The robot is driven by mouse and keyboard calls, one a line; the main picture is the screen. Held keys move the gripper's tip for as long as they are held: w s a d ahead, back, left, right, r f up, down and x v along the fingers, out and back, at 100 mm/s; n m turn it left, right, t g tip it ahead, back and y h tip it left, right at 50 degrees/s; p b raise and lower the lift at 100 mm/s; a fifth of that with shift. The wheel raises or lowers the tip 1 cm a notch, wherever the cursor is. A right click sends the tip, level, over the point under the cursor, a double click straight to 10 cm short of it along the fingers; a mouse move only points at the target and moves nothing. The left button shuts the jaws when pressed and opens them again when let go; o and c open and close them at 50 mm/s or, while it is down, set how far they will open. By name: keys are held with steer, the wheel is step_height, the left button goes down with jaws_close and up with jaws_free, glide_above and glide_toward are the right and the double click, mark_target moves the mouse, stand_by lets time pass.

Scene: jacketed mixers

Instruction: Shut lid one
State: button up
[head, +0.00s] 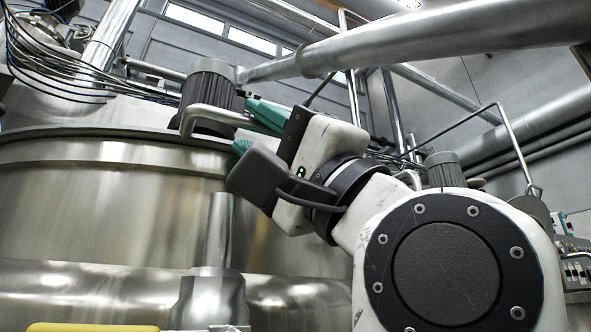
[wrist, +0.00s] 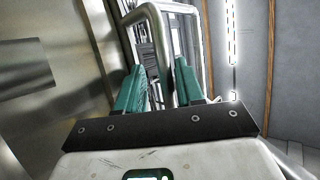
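A large round steel mixer vessel (head: 110,200) fills the left of the head view. A bent steel bar handle (head: 205,113) stands at its top rim. I cannot make out the lid's own edge or how far it is open. My gripper (head: 245,126) is at the handle's right end, its two teal fingers apart. In the wrist view the handle (wrist: 146,14) arches over ahead of me, and one leg runs down between the fingers of my gripper (wrist: 158,75). The fingers look open around this leg, with a gap on the left; contact on the right is unclear.
A dark ribbed motor (head: 208,85) stands behind the handle. A thick steel pipe (head: 420,38) crosses overhead. Cables (head: 50,62) hang at upper left. A second motor (head: 443,168) and a control panel (head: 572,245) are at right. The vessel wall (wrist: 55,75) is close on the wrist view's left.

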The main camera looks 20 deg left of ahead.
steer(key=shift+w+f, duration=0.1)
steer(key=v, duration=1)
steer(key=shift+d+f, duration=0.2)
steer(key=shift+d, duration=0.05)
